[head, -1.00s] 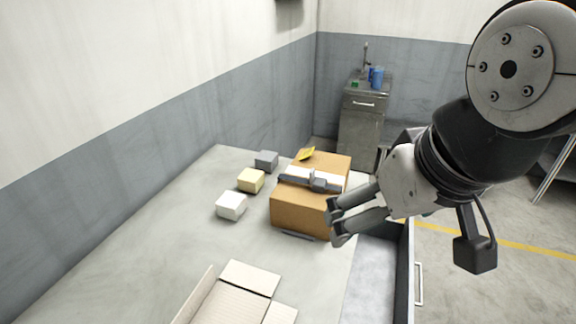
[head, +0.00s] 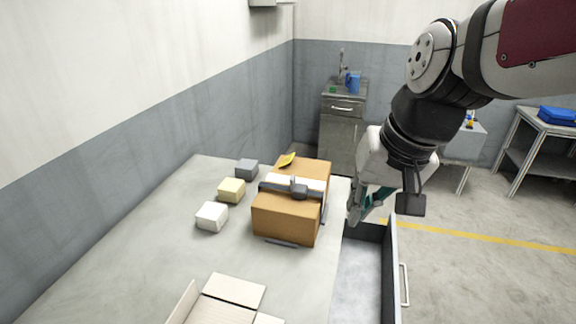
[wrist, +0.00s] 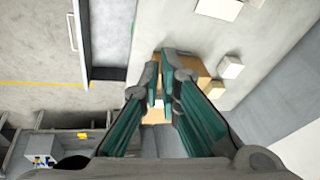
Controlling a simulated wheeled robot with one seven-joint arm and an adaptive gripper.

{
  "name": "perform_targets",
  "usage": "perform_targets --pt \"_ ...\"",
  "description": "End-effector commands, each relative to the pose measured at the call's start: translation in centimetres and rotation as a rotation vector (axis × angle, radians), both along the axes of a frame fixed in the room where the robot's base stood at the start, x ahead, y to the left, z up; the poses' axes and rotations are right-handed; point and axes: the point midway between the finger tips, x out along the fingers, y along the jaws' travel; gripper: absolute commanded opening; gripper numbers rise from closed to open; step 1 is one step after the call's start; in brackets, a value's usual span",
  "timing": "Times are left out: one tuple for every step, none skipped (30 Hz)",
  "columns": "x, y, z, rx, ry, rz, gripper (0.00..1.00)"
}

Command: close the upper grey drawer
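The grey drawer (head: 391,272) stands pulled out from the right side of the grey table, its inside empty where it shows. Its pale bar handle (head: 404,284) is on the outer right face. In the wrist view the drawer (wrist: 108,40) is at the top left, with its handle (wrist: 72,32) further left. My gripper (head: 354,218) is above the drawer's far end, beside the cardboard box, apart from the handle. In the wrist view my gripper (wrist: 163,68) has its fingertips close together with a narrow gap and nothing held. No lower drawer shows.
A strapped cardboard box (head: 285,224) sits near the table's right edge. White, yellow and grey blocks (head: 231,190) lie left of it. An open carton (head: 225,302) is in front. Floor right of the drawer is clear. A sink cabinet (head: 340,135) stands behind.

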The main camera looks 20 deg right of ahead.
Motion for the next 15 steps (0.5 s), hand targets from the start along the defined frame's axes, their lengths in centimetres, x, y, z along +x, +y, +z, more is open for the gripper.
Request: perform_targets --pt "1.1 -1.1 -1.1 0.038 0.035 -0.068 0.00" --pt "1.7 -1.7 -1.6 0.062 0.048 -0.107 0.00" --pt "2.4 -2.6 -2.4 0.092 0.068 -0.160 0.00" --pt "3.0 -3.3 -3.0 0.113 0.082 -0.199 0.00" --pt "3.5 -4.0 -3.6 0.136 0.094 -0.240 0.00" --pt "4.1 -5.0 -4.5 0.164 0.112 -0.294 0.00" --pt "4.6 -5.8 -5.2 0.184 0.124 -0.333 0.00" --pt "5.0 -6.6 -5.9 0.205 0.136 -0.376 0.00" --pt "5.5 -7.8 -6.9 0.233 0.154 -0.433 0.00" --pt "5.8 -8.7 -7.7 0.252 0.166 -0.476 0.00" --pt "6.1 -9.6 -8.5 0.271 0.176 -0.518 0.00" --pt "6.5 -10.8 -9.7 0.298 0.191 -0.577 0.00" --pt "6.6 -11.8 -10.6 0.315 0.203 -0.621 0.00" --pt "6.8 -12.7 -11.5 0.334 0.213 -0.664 0.00" --pt "6.9 -14.0 -12.8 0.358 0.227 -0.723 0.00"
